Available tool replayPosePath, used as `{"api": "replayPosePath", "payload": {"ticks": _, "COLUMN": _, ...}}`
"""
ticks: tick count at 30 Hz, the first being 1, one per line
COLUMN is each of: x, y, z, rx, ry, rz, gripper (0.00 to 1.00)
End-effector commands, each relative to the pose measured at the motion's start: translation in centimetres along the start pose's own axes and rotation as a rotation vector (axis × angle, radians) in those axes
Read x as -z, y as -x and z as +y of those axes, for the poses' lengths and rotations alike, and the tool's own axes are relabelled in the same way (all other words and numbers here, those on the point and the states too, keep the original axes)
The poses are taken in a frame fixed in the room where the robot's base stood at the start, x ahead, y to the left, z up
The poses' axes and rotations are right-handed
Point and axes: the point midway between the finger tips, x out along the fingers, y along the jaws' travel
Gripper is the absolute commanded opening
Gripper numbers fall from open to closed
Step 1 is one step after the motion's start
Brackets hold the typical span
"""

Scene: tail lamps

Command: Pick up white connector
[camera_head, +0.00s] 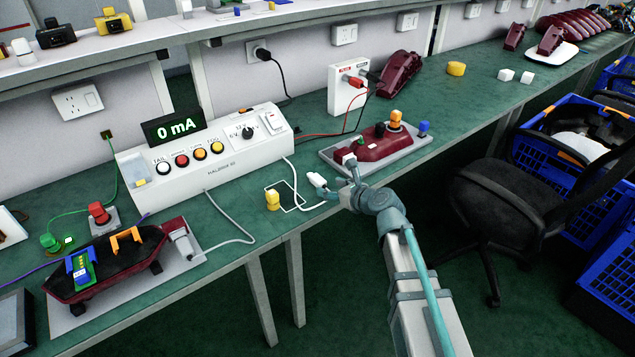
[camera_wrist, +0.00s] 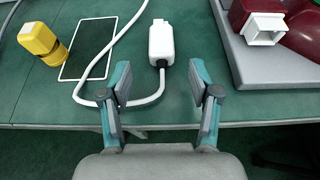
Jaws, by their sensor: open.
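The white connector (camera_wrist: 161,42) lies on the green table on the end of a white cable, just beyond and between my fingertips in the wrist view. In the head view the white connector (camera_head: 317,180) is near the table's front edge, left of my gripper. The connector is not between the pads. In the head view my gripper (camera_head: 345,176) reaches in over the table edge, between the connector and the dark red lamp.
A yellow connector (camera_wrist: 42,44) stands beside a white-outlined rectangle (camera_wrist: 88,50). The dark red lamp (camera_head: 383,146) on a grey plate is close on the right, with a white socket (camera_wrist: 264,29). The tester box (camera_head: 205,155) stands behind. The white cable (camera_wrist: 120,45) loops on the table.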

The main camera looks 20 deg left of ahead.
Motion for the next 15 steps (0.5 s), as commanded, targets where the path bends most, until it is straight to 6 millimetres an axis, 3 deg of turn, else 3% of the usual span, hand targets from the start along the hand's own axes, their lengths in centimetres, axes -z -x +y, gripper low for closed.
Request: {"api": "replayPosePath", "payload": {"ticks": 15, "x": -0.4, "y": -5.3, "z": -0.2, "rx": -0.002, "ry": 0.001, "rz": 0.001, "gripper": 0.62}}
